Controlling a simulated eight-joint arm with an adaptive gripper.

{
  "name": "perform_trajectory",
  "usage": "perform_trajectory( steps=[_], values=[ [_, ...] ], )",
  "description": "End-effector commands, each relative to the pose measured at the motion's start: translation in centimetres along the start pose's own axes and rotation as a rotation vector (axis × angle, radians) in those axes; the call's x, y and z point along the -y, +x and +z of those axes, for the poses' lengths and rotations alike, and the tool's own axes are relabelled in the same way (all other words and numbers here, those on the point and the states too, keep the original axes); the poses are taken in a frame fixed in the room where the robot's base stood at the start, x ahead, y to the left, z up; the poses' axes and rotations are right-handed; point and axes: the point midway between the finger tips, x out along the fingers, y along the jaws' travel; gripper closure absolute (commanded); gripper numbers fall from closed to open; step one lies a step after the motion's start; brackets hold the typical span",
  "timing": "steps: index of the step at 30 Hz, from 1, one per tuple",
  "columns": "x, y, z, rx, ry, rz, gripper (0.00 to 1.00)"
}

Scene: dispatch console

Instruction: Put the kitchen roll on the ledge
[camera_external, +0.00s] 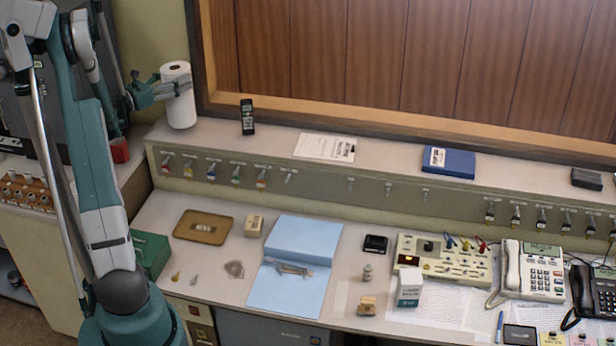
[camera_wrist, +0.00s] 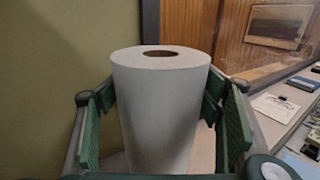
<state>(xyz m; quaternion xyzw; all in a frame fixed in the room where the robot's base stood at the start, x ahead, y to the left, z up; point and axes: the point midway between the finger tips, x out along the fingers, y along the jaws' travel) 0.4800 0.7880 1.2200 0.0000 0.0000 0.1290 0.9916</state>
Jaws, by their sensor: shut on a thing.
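The kitchen roll (camera_external: 179,108) is white and upright, at the left end of the long ledge (camera_external: 273,138). My gripper (camera_external: 181,84) reaches it from the left and is shut around its side. In the wrist view the roll (camera_wrist: 160,110) fills the middle, with the green fingers of my gripper (camera_wrist: 160,95) on both sides of it. The roll's open top shows; its lower end is cut off there. In the external view its base is over the ledge surface, but I cannot tell whether it touches or hangs just above.
A black handset (camera_external: 247,117) stands on the ledge to the right of the roll. Papers (camera_external: 325,147) and a blue book (camera_external: 448,162) lie farther right. The wood-panelled window frame (camera_external: 200,60) rises close behind. Clear ledge lies between handset and papers.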

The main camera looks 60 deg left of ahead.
Motion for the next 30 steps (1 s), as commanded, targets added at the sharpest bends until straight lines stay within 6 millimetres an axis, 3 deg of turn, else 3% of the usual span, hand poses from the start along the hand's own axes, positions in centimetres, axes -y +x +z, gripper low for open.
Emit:
perform_trajectory(
  steps=[7,18,30],
  values=[
    [-0.1,-0.5,-0.2,0.0,0.0,0.006,0.56],
    [-0.1,-0.3,-2.7,0.0,0.0,0.004,0.56],
    [0.0,-0.2,-3.0,0.0,0.0,0.003,0.56]
  ],
)
